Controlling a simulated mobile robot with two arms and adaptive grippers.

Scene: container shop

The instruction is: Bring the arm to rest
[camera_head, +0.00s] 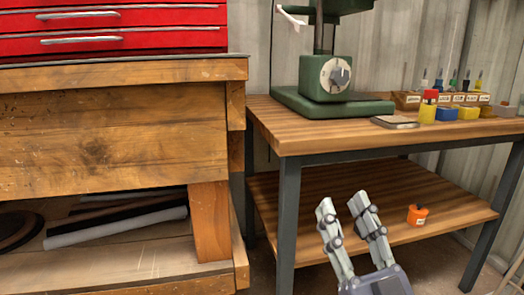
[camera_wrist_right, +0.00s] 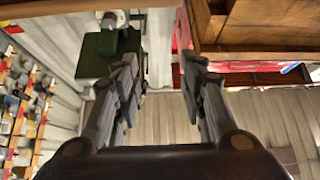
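My right gripper (camera_head: 344,207) is in the lower middle of the head view, with its two grey fingers pointing up. The fingers stand apart and nothing is between them. In the right wrist view the same gripper (camera_wrist_right: 165,75) also shows open and empty. In the head view it appears in front of the lower shelf of the right-hand table, touching nothing that I can see. My left gripper is in neither view.
A wooden workbench (camera_head: 110,130) with a red tool chest (camera_head: 150,40) stands at left. At right, a wood-topped table (camera_head: 290,133) carries a green machine (camera_head: 330,103) and several small containers. An orange pot (camera_head: 418,216) sits on its lower shelf (camera_head: 320,240).

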